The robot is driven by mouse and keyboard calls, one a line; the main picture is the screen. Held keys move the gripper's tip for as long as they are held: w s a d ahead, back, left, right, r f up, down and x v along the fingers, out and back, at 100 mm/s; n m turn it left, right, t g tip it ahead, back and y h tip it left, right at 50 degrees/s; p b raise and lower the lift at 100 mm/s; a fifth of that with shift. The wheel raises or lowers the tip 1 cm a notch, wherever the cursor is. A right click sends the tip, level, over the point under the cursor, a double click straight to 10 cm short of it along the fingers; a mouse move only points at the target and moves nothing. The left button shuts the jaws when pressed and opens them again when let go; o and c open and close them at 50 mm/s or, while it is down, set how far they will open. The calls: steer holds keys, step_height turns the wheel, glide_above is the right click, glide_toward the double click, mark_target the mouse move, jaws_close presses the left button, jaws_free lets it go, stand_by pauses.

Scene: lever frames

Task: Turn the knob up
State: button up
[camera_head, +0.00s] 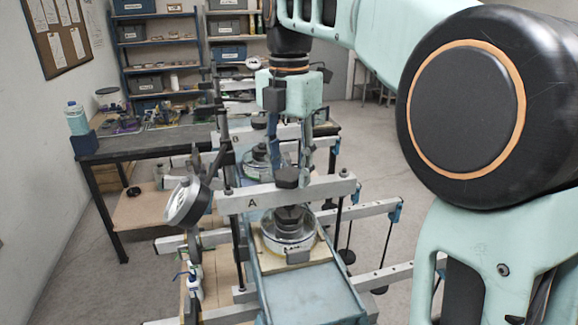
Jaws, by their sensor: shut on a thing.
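A black faceted knob (287,177) sits on top of the grey crossbeam (320,188) marked "A". A second black knob or bolt head (289,214) shows below the beam, above a round metal cell (288,236). My gripper (290,165) points straight down at the beam from behind. Its two fingers are on either side of the upper knob and shut on it. The exact contact of the fingertips is partly hidden by the knob and the beam.
A round dial gauge (187,203) hangs left of the beam. A similar lever frame with a round cell (262,160) stands behind. Grey lever bars with hanging black weights (347,256) extend right. A workbench (150,142) and shelves (155,52) stand at the back left.

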mark_target(289, 173)
steer(key=shift+n, duration=0.6)
steer(key=o, duration=1.2)
steer(key=shift+c, duration=0.2)
steer(key=shift+r, duration=3.8)
